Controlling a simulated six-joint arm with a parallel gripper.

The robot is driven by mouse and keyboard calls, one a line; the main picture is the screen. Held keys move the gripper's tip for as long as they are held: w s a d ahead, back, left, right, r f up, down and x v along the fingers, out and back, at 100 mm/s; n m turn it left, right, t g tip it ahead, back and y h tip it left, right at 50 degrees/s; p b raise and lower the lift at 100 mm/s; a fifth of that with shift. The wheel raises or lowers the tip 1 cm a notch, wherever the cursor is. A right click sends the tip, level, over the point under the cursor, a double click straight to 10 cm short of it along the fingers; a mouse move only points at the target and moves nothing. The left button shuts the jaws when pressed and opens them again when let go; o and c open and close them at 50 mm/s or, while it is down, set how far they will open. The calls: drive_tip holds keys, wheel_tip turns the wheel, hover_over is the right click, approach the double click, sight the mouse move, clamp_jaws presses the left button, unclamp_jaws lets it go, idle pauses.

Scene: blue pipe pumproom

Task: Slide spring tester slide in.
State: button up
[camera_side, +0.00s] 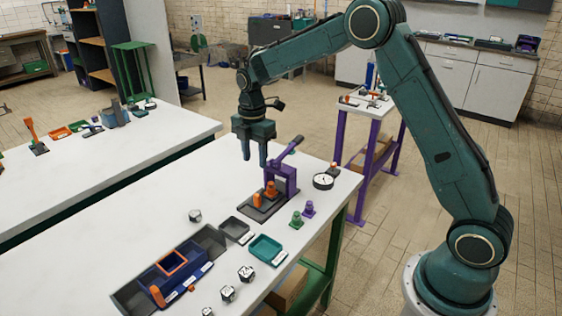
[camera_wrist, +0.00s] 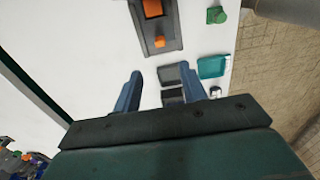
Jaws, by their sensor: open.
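The spring tester (camera_side: 284,178) stands near the right end of the white bench. It has a purple body, a raised purple lever (camera_side: 290,148) and a flat dark base (camera_side: 252,214). Two orange parts (camera_side: 257,200) rise from the base in front of the body; I cannot tell how far the slide is in. In the wrist view, the dark base (camera_wrist: 173,38) with its orange parts (camera_wrist: 158,42) shows at the top, cut off by the frame edge. My gripper (camera_side: 255,161) hangs open and empty above the bench, behind and left of the tester. Its fingers (camera_wrist: 163,78) point down, apart from it.
A grey tray (camera_side: 236,228) and a teal tray (camera_side: 266,249) lie in front of the tester. Green (camera_side: 297,220) and purple (camera_side: 309,209) pieces and a round dial (camera_side: 323,181) stand to its right. A blue box (camera_side: 176,275) and several dice-like blocks lie nearer.

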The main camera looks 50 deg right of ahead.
sight(257, 195)
wheel_tip(257, 195, down, 14)
drive_tip(key=shift+r, duration=0.1)
idle(0.7)
clamp_jaws()
